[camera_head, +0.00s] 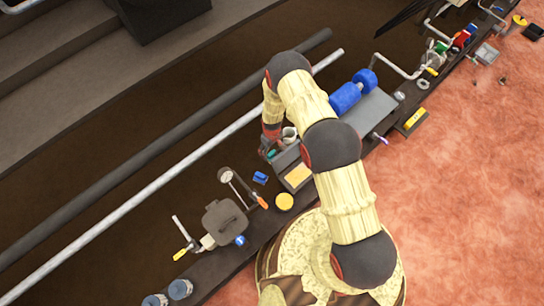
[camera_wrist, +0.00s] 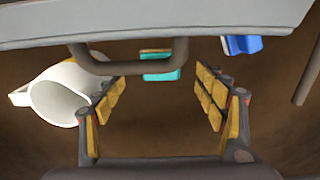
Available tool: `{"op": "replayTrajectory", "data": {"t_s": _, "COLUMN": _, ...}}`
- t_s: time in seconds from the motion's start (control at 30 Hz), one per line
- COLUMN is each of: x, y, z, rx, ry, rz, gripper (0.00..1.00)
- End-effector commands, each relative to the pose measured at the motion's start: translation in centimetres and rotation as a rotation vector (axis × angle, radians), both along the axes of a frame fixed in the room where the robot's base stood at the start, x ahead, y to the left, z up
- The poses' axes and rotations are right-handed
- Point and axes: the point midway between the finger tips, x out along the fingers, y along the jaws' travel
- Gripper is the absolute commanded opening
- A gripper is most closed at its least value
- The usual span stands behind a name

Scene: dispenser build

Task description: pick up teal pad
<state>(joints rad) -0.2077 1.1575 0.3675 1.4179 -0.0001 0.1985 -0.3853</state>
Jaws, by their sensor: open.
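The teal pad (camera_wrist: 162,72) shows in the wrist view just beyond and between my fingertips, close to the grey bar of a handle. In the head view, a small teal patch (camera_head: 271,154) shows beside my gripper (camera_head: 268,148). My gripper (camera_wrist: 161,82) is open, its two yellow-padded fingers spread wide with nothing between them. The pad appears apart from both fingers.
A white cup-like cylinder (camera_wrist: 60,95) lies close to the left finger. A grey handle (camera_wrist: 130,65) juts down near the pad. A blue piece (camera_wrist: 241,45) sits at upper right. A grey box with a yellow pad (camera_head: 299,175) is close by; brown surface below is bare.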

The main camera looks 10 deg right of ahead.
Motion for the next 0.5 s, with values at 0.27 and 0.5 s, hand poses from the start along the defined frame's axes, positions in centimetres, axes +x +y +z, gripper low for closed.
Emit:
{"op": "replayTrajectory", "data": {"t_s": 0.27, "x": -0.3, "y": 0.0, "z": -4.1, "rx": -0.001, "ry": 0.001, "rz": 0.000, "gripper": 0.71}}
{"op": "replayTrajectory", "data": {"t_s": 0.5, "x": -0.2, "y": 0.0, "z": -4.6, "rx": -0.001, "ry": -0.002, "rz": -0.001, "gripper": 0.71}}
